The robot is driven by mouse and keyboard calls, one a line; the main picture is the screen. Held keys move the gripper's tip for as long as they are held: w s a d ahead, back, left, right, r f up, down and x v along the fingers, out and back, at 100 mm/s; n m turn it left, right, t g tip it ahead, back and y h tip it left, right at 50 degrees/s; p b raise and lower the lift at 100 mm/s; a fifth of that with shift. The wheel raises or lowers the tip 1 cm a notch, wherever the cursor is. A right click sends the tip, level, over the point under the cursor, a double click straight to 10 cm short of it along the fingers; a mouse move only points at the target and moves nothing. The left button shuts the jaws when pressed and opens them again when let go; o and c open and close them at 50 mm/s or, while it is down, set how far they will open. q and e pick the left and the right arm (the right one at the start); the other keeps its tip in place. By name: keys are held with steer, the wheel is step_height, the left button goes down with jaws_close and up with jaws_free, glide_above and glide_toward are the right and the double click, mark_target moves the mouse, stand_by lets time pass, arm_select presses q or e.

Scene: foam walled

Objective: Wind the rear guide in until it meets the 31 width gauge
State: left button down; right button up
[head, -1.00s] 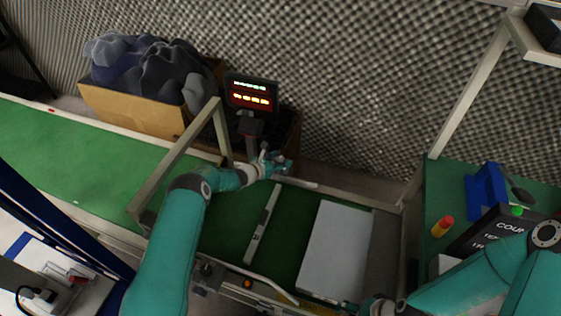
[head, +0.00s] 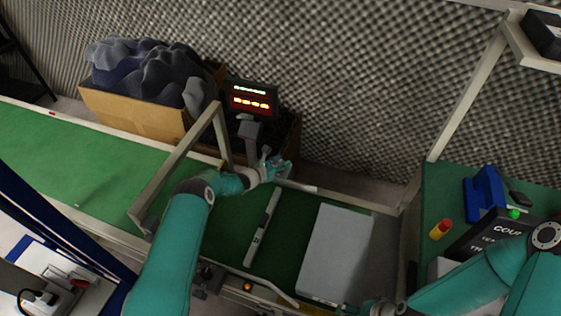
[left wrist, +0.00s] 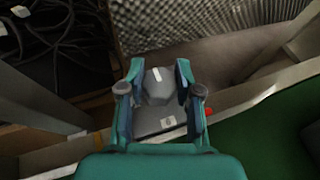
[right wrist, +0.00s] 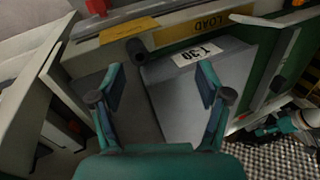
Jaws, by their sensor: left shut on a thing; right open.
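My left gripper (head: 276,168) is at the far side of the belt. In the left wrist view it is shut on a grey knob (left wrist: 158,88) with a white mark on top. The rear guide (head: 300,186) shows as a pale rail along the belt's far edge, partly hidden by the gripper. The width gauge (head: 262,228) seems to be the pale bar lying across the green belt; its far end is close to the rail, and I cannot tell whether they touch.
The same grey box (head: 335,250) stands on the belt right of the bar. A display (head: 250,97) with lit rows, too small to read, stands behind the belt. A pale frame (head: 180,165) arches over the belt at left. A green side table (head: 435,190) is at right.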

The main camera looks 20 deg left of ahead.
arm_select(q)
steer(key=shift+w+d+r+n+t+y+p, duration=0.1)
steer(key=shift+r+n+t+y+p, duration=0.15)
steer(key=shift+n+y+p, duration=1.25)
steer(key=shift+r+n+t+y+p, duration=0.2)
steer(key=shift+n+y+p, duration=0.3)
steer(key=shift+p, duration=1.9)
steer(key=shift+f+y, duration=0.3)
steer(key=shift+y, duration=0.1)
steer(key=shift+f, duration=0.1)
steer(key=c, duration=0.8)
jaws_free()
steer(key=shift+o, duration=0.2)
